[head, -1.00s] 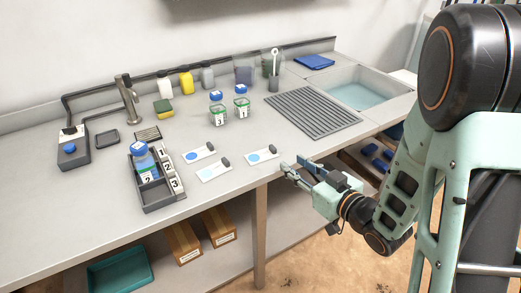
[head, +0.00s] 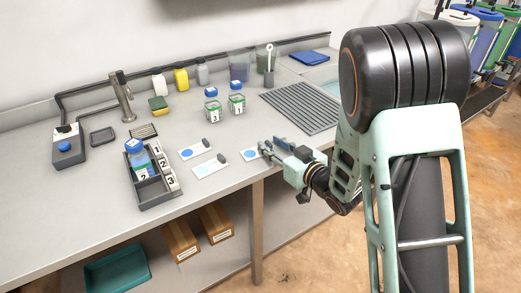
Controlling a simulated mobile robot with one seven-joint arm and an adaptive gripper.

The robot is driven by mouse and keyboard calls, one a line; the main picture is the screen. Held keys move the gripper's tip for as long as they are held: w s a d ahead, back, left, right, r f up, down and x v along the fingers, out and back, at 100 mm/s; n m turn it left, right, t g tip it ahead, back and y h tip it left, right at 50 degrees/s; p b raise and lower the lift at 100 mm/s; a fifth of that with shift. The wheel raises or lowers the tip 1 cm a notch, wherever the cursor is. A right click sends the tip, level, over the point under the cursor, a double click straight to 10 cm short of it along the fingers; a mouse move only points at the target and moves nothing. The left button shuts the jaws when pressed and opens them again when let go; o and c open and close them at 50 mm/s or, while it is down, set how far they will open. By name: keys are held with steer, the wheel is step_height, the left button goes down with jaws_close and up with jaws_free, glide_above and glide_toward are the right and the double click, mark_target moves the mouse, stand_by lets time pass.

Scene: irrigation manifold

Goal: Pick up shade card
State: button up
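A dark rack (head: 157,194) with numbered slots holds a blue-capped bottle (head: 136,152) left of the cards. Two blue-capped jars (head: 212,109) (head: 236,104) stand behind them. A ribbed drainboard (head: 301,108) lies to the right. The counter's front edge is close.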

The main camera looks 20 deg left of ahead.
steer(key=shift+c, duration=0.5)
jaws_close()
steer(key=shift+r+p, duration=0.65)
steer(key=shift+r, duration=0.25)
steer(key=s+d+r+p, duration=0.2)
steer(key=s+r+p, duration=0.5)
steer(key=r+p, duration=0.1)
steer(key=shift+s+r, duration=0.2)
steer(key=shift+r, duration=0.2)
